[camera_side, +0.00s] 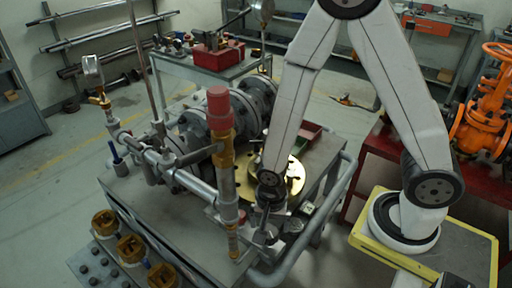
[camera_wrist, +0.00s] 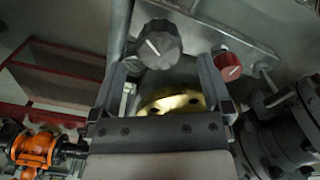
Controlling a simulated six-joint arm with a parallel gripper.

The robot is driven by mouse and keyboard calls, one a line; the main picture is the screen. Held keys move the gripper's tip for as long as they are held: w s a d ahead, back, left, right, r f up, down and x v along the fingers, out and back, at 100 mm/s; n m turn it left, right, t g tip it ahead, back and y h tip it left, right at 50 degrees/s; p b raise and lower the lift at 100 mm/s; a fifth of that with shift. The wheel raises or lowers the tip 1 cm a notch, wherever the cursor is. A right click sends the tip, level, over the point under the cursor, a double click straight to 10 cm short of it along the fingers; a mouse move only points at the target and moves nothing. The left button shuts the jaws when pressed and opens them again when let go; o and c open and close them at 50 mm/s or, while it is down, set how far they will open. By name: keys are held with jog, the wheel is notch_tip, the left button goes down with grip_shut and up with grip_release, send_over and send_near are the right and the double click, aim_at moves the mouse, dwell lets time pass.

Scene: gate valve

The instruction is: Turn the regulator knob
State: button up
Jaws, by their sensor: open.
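In the wrist view a grey ribbed knob (camera_wrist: 158,45) with a white pointer line sits on a grey metal panel (camera_wrist: 235,22). A smaller red knob (camera_wrist: 228,66), also with a white line, is to its right. The frames do not label which is the regulator knob. My gripper (camera_wrist: 162,72) is open, its two fingers apart on either side of the grey knob's lower part in the picture; I cannot tell whether they touch it. In the side view my gripper (camera_side: 266,230) points down at the near right edge of the workbench (camera_side: 150,215), its fingertips hard to make out.
A red-capped brass fitting (camera_side: 220,120) stands on the pipework left of my arm. A brass disc (camera_side: 291,176) lies behind my gripper. A bent rail (camera_side: 318,225) runs along the bench's right side. An orange valve (camera_side: 485,115) stands at far right.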

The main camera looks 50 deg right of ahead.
aim_at(270, 227)
jog(key=shift+r, duration=1.95)
jog(key=shift+w+d+r+n, duration=0.3)
jog(key=shift+d+r+n, duration=0.25)
jog(key=shift+n, duration=0.25)
jog(key=w+d+r+n+t, duration=0.2)
jog(key=d+r+n, duration=0.5)
jog(key=n, duration=0.3)
jog(key=shift+r+n+t, duration=0.2)
jog(key=shift+n+t, duration=0.1)
jog(key=shift+n, duration=0.1)
dwell(1.1)
